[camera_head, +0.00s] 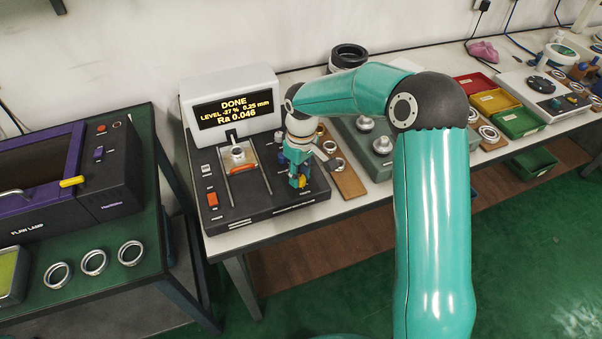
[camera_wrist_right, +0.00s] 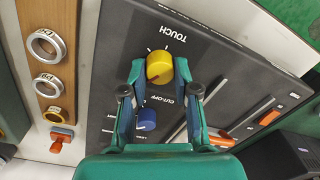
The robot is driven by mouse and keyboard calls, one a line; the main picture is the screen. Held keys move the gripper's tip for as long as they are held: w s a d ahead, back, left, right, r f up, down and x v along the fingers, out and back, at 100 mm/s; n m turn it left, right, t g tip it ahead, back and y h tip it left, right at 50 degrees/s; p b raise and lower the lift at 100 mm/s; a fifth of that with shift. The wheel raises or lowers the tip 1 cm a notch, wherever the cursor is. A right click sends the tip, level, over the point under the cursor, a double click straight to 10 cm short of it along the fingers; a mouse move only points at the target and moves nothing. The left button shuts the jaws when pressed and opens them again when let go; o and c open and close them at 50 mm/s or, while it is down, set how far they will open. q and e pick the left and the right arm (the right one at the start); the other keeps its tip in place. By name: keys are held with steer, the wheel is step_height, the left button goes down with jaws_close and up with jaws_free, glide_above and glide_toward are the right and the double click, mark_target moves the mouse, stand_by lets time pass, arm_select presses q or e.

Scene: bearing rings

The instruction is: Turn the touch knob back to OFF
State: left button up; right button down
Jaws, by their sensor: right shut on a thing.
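The yellow touch knob (camera_wrist_right: 160,67) sits on the dark panel of the measuring instrument (camera_head: 262,200), beside the printed word TOUCH. My right gripper (camera_wrist_right: 159,72) is shut on the knob, one fingertip on each side. In the head view the right gripper (camera_head: 298,178) reaches down onto the panel's right part, and a bit of the yellow knob (camera_head: 302,183) shows below it. I cannot tell which tick mark the knob points at. The display (camera_head: 233,111) reads DONE, LEVEL -27 %, 0.25 mm, Ra 0.046. My left gripper is in neither view.
A blue cut-off knob (camera_wrist_right: 147,119) sits near the gripper on the same panel. A bearing ring (camera_head: 238,153) lies at the instrument's stage. A wooden board with rings (camera_head: 347,180) lies right of the instrument. A purple-framed machine (camera_head: 60,170) stands on the left green table.

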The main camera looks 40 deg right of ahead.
steer(key=n, duration=0.6)
steer(key=shift+s+f, duration=0.1)
steer(key=shift+s, duration=0.05)
stand_by(0.3)
steer(key=c, duration=0.9)
jaws_free()
steer(key=shift+o, duration=0.2)
steer(key=shift+r, duration=0.6)
step_height(320, 180, up, 11)
steer(key=shift+w+d, duration=0.15)
steer(key=shift+w, duration=0.1)
